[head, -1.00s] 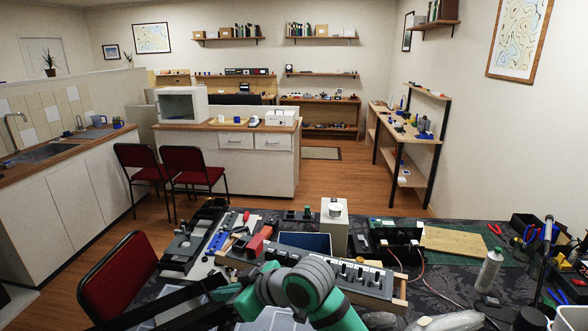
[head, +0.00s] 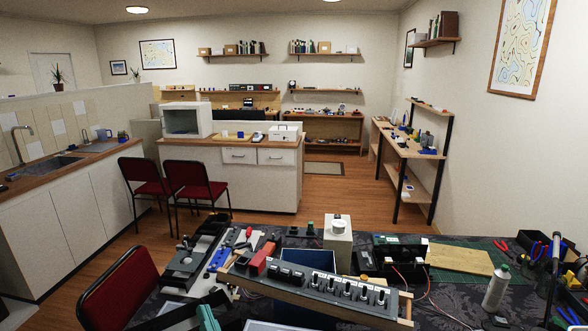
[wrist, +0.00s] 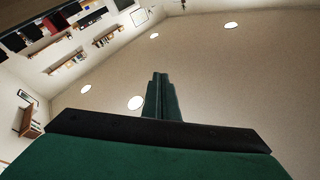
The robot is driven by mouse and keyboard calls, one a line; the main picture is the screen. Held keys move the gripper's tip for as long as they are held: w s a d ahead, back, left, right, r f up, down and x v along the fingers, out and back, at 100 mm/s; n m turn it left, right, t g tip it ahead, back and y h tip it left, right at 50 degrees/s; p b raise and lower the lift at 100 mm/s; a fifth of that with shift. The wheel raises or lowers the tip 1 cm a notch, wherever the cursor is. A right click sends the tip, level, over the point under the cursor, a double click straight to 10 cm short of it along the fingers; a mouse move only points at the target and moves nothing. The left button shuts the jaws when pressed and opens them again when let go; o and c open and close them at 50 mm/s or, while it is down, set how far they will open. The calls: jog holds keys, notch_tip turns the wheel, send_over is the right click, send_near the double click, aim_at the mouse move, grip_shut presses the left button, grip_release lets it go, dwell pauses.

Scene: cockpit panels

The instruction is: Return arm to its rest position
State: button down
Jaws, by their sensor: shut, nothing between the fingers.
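My gripper (wrist: 162,78) shows in the wrist view as two green fingers pressed together, shut and empty. The wrist camera faces the ceiling and upper walls, tilted, with nothing touching the fingers. In the head view only a small green and black part of my arm (head: 208,318) shows at the bottom edge, left of centre. The rest of the arm is out of that view.
A red chair (head: 122,280) stands close at the left. Open floor lies beyond the bench.

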jog(key=s+d+f+m+h, duration=0.2)
jog(key=s+d+f+h, duration=0.1)
jog(key=s+f, duration=0.1)
jog(key=s+d+f+m+t+h, duration=0.1)
jog(key=s+d+f+h, duration=0.2)
jog(key=s+f, duration=0.1)
jog(key=s+d+f+m+t+h, duration=0.1)
jog(key=s+d+f+m+h, duration=0.1)
jog(key=s+d+f, duration=0.1)
jog(key=shift+s+f+m+h, duration=0.2)
jog(key=shift+s+f, duration=0.1)
jog(key=shift+s, duration=0.2)
jog(key=shift+s+f+m+h, duration=0.1)
jog(key=shift+s+f+h, duration=0.15)
jog(key=shift+s, duration=0.25)
jog(key=s+d+f+n+g+h, duration=0.1)
jog(key=s+d+f, duration=0.2)
jog(key=s, duration=0.5)
jog(key=s+d+f+n+g+h, duration=0.1)
jog(key=s+d+f+n+g, duration=0.1)
jog(key=s, duration=0.6)
jog(key=s+d+f+n+g+h, duration=0.1)
jog(key=s+d+f, duration=0.4)
jog(key=s, duration=0.4)
jog(key=shift+d+n, duration=0.3)
jog(key=shift+n, duration=0.1)
jog(key=shift+w+y, duration=0.15)
jog(key=shift+y, duration=0.1)
